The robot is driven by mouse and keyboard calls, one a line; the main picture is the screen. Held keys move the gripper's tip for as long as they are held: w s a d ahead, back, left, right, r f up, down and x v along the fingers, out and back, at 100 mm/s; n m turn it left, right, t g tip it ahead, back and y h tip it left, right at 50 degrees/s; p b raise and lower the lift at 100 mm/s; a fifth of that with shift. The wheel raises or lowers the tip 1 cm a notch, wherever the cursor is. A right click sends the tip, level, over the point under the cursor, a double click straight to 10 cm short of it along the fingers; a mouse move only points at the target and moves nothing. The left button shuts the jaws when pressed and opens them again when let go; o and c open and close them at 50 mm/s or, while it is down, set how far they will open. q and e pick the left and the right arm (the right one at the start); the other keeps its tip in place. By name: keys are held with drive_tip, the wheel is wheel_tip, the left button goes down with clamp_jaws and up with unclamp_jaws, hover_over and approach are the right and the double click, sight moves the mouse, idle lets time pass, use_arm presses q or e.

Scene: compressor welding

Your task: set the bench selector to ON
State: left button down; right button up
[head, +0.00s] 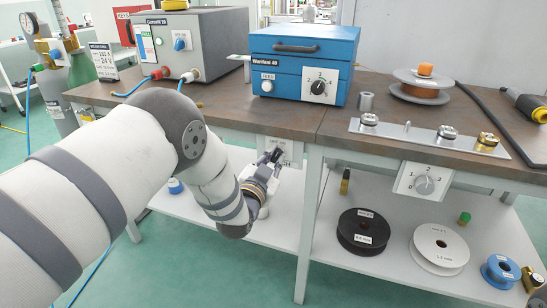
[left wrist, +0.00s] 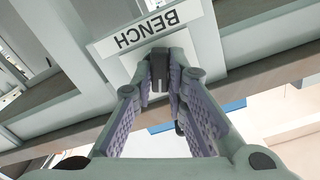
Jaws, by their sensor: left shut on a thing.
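The bench selector has a light panel (head: 292,149) on the front edge of the workbench, partly hidden behind my gripper in the head view. In the left wrist view its label (left wrist: 146,33) reads BENCH, upside down, and its dark knob (left wrist: 159,72) stands between my fingers. My left gripper (head: 271,159) is shut on this knob; its fingers also fill the middle of the left wrist view (left wrist: 160,88). The knob's marks are hidden, so its setting cannot be told.
Above, the bench top (head: 215,108) carries a grey welder (head: 215,45), a blue Wardlaw unit (head: 305,55) and a spool (head: 422,85). Another numbered dial (head: 424,184) is on the front edge further right. Wire spools (head: 363,232) lie on the lower shelf. A bench leg (head: 309,225) stands right of my gripper.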

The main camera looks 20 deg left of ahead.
use_arm(q)
drive_tip(key=shift+w+r+m, duration=0.1)
drive_tip(key=shift+r+m, duration=0.2)
drive_tip(key=shift+m, duration=0.2)
idle(0.3)
drive_tip(key=c, duration=1.6)
unclamp_jaws()
drive_tip(key=shift+f, duration=0.1)
drive_tip(key=shift+s+f, duration=0.1)
drive_tip(key=shift+s, duration=0.15)
drive_tip(key=s, duration=1.1)
drive_tip(key=shift+s+a, duration=0.15)
drive_tip(key=shift+s, duration=0.1)
